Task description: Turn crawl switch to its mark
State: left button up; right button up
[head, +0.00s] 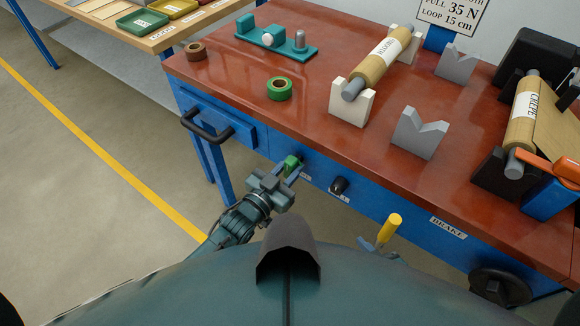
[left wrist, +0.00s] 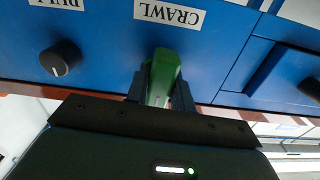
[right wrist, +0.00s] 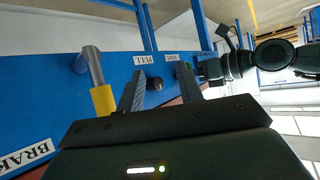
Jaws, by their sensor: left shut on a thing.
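The crawl switch is a green lever (left wrist: 163,76) on the blue front panel, beside the CRAWL label (left wrist: 168,13) in the left wrist view. It also shows in the head view (head: 291,161). My left gripper (head: 289,170) is shut on it, with one finger on each side. In the left wrist view the fingers (left wrist: 160,93) hide part of the switch's sides, and I cannot make out its mark. My right gripper (right wrist: 166,80) is open and empty, its fingers apart in front of the panel.
A black PULL knob (head: 339,185) sits beside the switch. A yellow-ended lever (head: 389,229) sticks out near the BRAKE label (head: 448,228). A black drawer handle (head: 206,125) is to the left. The red bench top (head: 230,75) holds rolls and stands.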

pick_arm(q)
jog(key=shift+n, duration=0.5)
pick_arm(e)
jog(key=shift+r, duration=0.15)
pick_arm(q)
jog(key=o, duration=1)
jog(key=v, duration=1.3)
jog(key=shift+s+a, duration=0.1)
pick_arm(e)
jog(key=shift+d, duration=0.1)
pick_arm(q)
jog(key=s+a+n+g+y+p, duration=0.1)
jog(key=s+a+y, duration=0.1)
jog(key=s, duration=0.1)
jog(key=s+a+n+g+y+p, duration=0.1)
jog(key=s+a+y, duration=0.1)
jog(key=s, duration=0.1)
jog(key=s+a+n+g+y+p, duration=0.1)
jog(key=s+a+n+g+y, duration=0.1)
jog(key=s+y, duration=0.1)
jog(key=shift+s+a+r, duration=0.1)
jog(key=shift+s+a, duration=0.25)
jog(key=shift+s, duration=0.15)
pick_arm(e)
jog(key=shift+s+d+r+h, duration=0.15)
jog(key=shift+s+d+h, duration=0.1)
jog(key=shift+d+h, duration=0.25)
